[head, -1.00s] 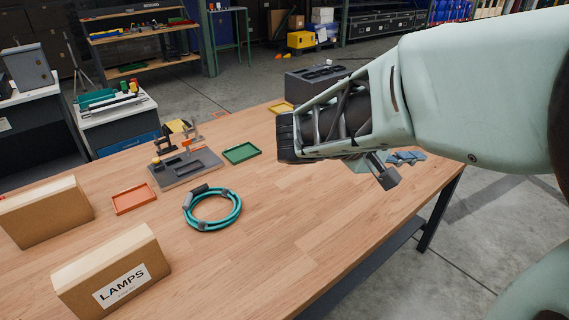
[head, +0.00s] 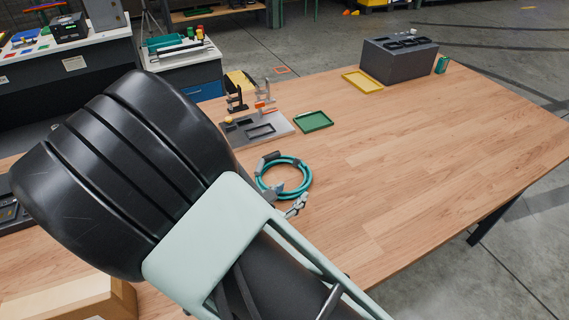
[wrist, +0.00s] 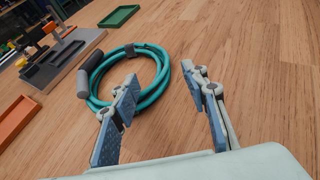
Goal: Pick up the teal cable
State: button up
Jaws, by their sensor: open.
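The teal cable (head: 306,182) lies coiled in a ring on the wooden table, with grey end pieces and a dark tie. In the wrist view the teal cable (wrist: 152,49) lies just ahead of my gripper (wrist: 161,74). The gripper is open and empty. Its left finger overlaps the near right part of the coil in the picture; its right finger is off to the right over bare wood. I cannot tell whether a finger touches the cable. In the head view my arm hides most of the gripper; only a fingertip (head: 298,206) shows beside the coil.
A grey fixture board (head: 258,130) and a green tray (head: 314,121) sit beyond the cable. A yellow tray (head: 363,81) and a dark grey box (head: 398,62) stand farther back. An orange tray (wrist: 14,118) is at left in the wrist view. The table's right side is clear.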

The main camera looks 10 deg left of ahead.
aim_at(304, 182)
jog(key=x, duration=0.8)
jog(key=shift+r, duration=0.15)
jog(key=shift+c, duration=0.2)
grip_shut()
